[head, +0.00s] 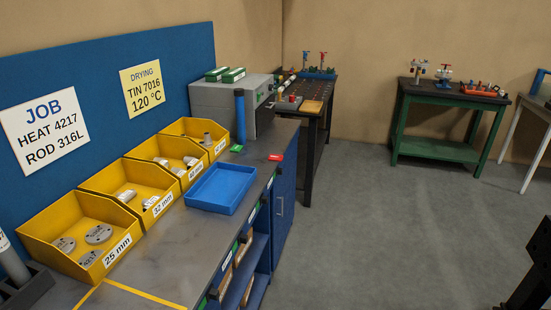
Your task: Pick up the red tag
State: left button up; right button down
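The red tag (276,157) is a small, flat red piece lying on the grey workbench top, near its front edge. It is beyond the blue tray and to the right of the blue upright cylinder. Nothing touches it that I can see. A dark shape (538,255) at the right edge of the head view looks like part of my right arm or gripper. It is far from the tag, and its fingers cannot be made out. My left gripper is not in view.
An empty blue tray (221,188) sits on the bench before the tag. Yellow bins (62,222) holding metal parts line the back. A blue cylinder (240,117) and a grey box (212,101) stand nearby. A green table (440,150) stands beyond open floor.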

aim_at(278, 157)
jog(key=i+l+u, duration=0.1)
jog(key=i+l, duration=0.2)
jog(key=i+l+u, duration=0.1)
jog(key=i+l, duration=0.2)
jog(key=i+l+u, duration=0.1)
jog(key=i+l, duration=0.15)
jog(key=l, duration=0.25)
jog(key=i+l+u, duration=0.1)
jog(key=i+l, duration=0.15)
jog(key=l, duration=0.2)
jog(key=i+l, duration=0.25)
jog(key=l, duration=0.15)
jog(key=i+l+u, duration=0.15)
jog(key=l, duration=0.3)
jog(key=i+l+u, duration=0.1)
jog(key=i+l, duration=0.2)
jog(key=l, duration=0.15)
jog(key=i+l+u, duration=0.1)
jog(key=l, duration=0.4)
jog(key=i, duration=0.1)
